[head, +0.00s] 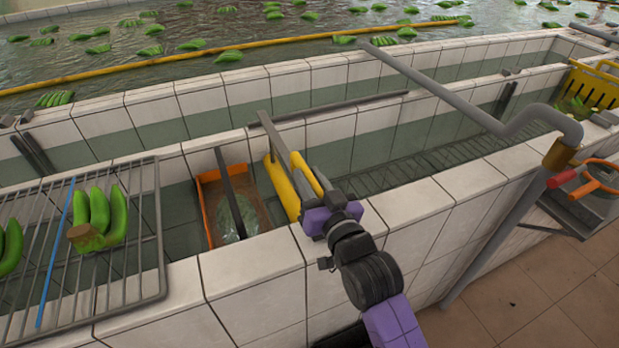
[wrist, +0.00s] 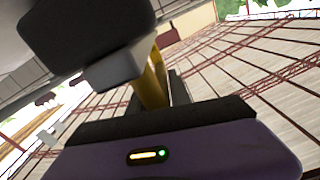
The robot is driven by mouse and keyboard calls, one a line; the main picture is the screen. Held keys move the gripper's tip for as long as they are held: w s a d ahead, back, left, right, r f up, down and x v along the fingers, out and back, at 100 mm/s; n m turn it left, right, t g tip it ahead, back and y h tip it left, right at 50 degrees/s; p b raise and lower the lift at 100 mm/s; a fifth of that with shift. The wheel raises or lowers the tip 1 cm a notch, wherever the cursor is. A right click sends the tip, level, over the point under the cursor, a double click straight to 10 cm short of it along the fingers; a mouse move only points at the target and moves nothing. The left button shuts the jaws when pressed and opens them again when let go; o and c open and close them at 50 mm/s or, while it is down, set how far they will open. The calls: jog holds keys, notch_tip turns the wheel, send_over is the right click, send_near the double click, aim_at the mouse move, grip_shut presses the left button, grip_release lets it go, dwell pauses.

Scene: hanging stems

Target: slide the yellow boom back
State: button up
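A short yellow boom (head: 281,188) lies across the near water channel, in the middle of the head view. A second yellow length (head: 307,172) shows beside it, with a grey bar (head: 285,150) between them. My gripper (head: 318,205) is at the near end of this yellow piece, just over the tiled near wall. In the wrist view, a yellow length (wrist: 154,80) stands beyond my dark fingers, close to them. Whether the fingers grip it is hidden.
An orange-rimmed box (head: 205,212) sits in the channel left of the boom. A wire rack (head: 150,255) with green bananas (head: 99,215) is at left. A grey pipe (head: 470,108) crosses at right. A long yellow float line (head: 190,56) crosses the banana pool behind.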

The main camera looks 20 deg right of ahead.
grip_shut()
jog(key=shift+a, duration=0.15)
dwell(0.9)
